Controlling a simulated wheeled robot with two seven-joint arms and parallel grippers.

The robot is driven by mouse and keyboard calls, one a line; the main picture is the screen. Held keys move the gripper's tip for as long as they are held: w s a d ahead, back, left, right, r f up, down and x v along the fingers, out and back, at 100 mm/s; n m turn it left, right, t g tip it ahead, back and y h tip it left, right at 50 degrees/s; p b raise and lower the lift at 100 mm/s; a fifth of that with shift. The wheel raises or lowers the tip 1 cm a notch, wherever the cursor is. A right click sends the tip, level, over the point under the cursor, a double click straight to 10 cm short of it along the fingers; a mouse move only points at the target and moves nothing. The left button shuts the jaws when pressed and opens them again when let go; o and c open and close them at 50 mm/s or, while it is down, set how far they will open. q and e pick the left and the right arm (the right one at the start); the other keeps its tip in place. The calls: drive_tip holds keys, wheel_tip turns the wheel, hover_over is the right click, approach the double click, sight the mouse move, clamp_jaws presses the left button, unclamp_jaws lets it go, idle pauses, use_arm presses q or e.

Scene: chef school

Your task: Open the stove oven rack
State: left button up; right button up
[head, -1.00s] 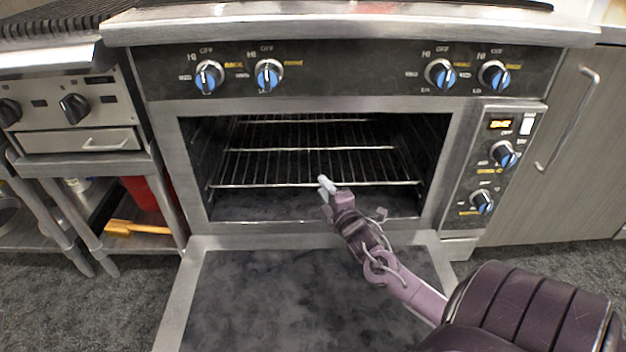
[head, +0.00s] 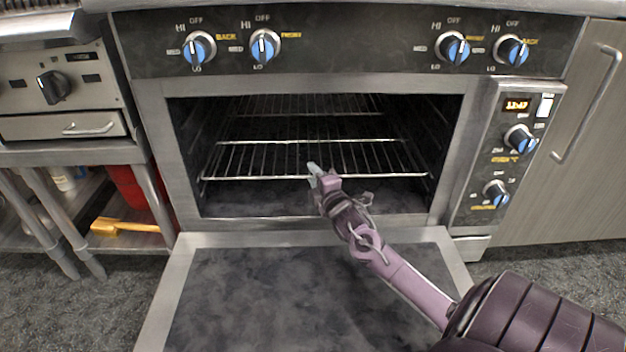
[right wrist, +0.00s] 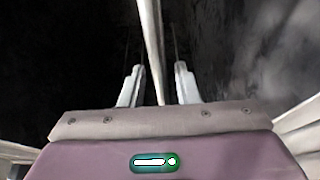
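The stove oven (head: 316,87) has its door (head: 290,300) lowered flat toward me. Inside is a lower wire rack (head: 250,160), whose front rail runs across the opening. My right gripper (head: 314,175) is at the middle of that front rail. In the right wrist view, the rail (right wrist: 152,45) runs between the two fingers of my right gripper (right wrist: 158,85). The fingers stand apart, with a visible gap to the rail on each side. My left gripper is not in view.
An upper rack (head: 300,104) sits deeper in the oven. Knobs (head: 199,48) line the panel above, and a control panel (head: 508,150) is at the right. A metal shelf stand (head: 70,153) is at the left. The lowered door covers the floor in front.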

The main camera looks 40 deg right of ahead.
drive_tip(key=shift+w+d, duration=0.15)
drive_tip(key=shift+w, duration=0.35)
clamp_jaws()
drive_tip(key=shift+s, duration=0.1)
